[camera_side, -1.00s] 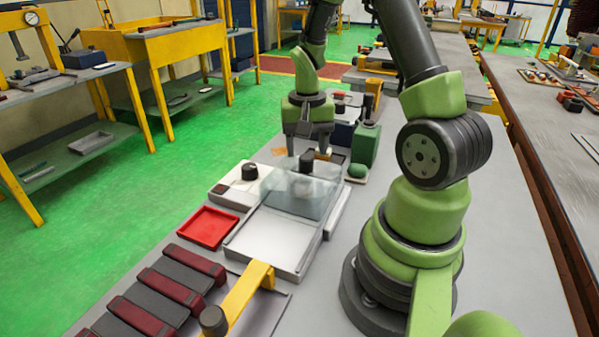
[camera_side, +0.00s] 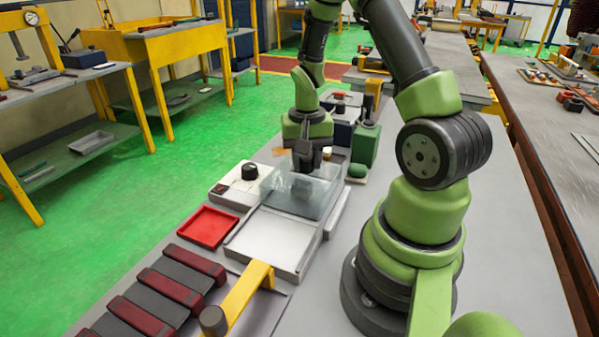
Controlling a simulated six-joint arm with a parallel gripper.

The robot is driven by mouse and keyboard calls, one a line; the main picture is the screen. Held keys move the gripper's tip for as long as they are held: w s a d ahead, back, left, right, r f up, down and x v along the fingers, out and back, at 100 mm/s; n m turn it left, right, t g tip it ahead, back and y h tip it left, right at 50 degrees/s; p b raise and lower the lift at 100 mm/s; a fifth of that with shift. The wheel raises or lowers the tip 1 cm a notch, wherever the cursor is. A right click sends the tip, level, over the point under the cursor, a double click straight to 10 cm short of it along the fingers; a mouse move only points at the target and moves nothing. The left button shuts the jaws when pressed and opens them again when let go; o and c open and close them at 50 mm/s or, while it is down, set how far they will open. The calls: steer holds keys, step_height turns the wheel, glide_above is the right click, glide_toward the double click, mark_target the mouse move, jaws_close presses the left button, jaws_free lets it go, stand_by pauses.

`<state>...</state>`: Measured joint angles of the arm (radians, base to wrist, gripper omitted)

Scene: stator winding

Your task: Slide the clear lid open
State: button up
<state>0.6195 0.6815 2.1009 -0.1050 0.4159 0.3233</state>
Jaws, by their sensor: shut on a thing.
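The clear lid (camera_side: 325,194) is a see-through cover over the far part of a grey tray (camera_side: 272,241) on the bench. The tray's near part is uncovered and shows a bare pale floor. My gripper (camera_side: 304,170) points down at the top of the lid. It is shut on the lid's dark knob (camera_side: 303,187), which the fingers partly hide.
A white box with a black knob (camera_side: 249,171) stands left of the lid. A red tray (camera_side: 207,227) lies left of the grey tray, with dark red and grey blocks (camera_side: 165,290) nearer. A yellow bar (camera_side: 248,290) lies in front. A green block (camera_side: 365,145) stands behind.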

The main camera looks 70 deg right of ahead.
steer(key=shift+w+a, duration=0.1)
steer(key=shift+a, duration=6.1)
steer(key=o, duration=0.7)
step_height(320, 180, up, 6)
steer(key=shift+r, duration=0.15)
steer(key=s+a+r+n+t+y, duration=0.1)
steer(key=s+a+r+n+t, duration=0.2)
steer(key=r, duration=0.5)
steer(key=s+a+r+n+t+y, duration=0.1)
steer(key=s+a+r+n+t, duration=0.2)
steer(key=r, duration=0.5)
steer(key=shift+s+a+n+t, duration=0.2)
steer(key=shift+s+n+t, duration=0.4)
steer(key=shift+s+n, duration=0.5)
